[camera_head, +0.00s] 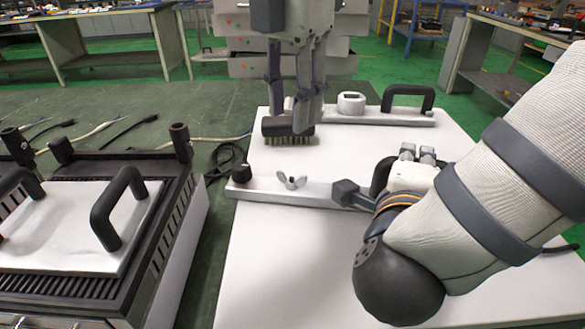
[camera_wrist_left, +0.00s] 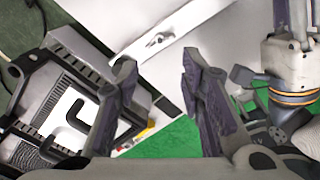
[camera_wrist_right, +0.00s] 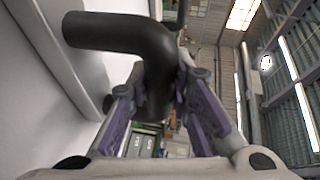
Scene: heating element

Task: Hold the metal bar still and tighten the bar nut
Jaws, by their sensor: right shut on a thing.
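The near metal bar (camera_head: 320,193) lies across the white table, with a wing nut (camera_head: 291,182) standing on it. In the left wrist view the bar (camera_wrist_left: 188,22) and the wing nut (camera_wrist_left: 157,40) lie beyond my fingers. My right gripper (camera_head: 345,192) is shut on the bar's black handle, which fills the right wrist view (camera_wrist_right: 125,38). The arm hides most of that handle in the head view. My left gripper (camera_head: 292,113) points down, behind and above the wing nut. Its fingers are apart and empty in the left wrist view (camera_wrist_left: 157,75).
A dark, bristled piece (camera_head: 288,130) sits below my left gripper. A second bar (camera_head: 385,120) with a black handle (camera_head: 407,97) and a pale round piece (camera_head: 351,103) lies behind. A black-framed heating unit (camera_head: 190,185) stands left. Bare table (camera_head: 270,265) lies in front.

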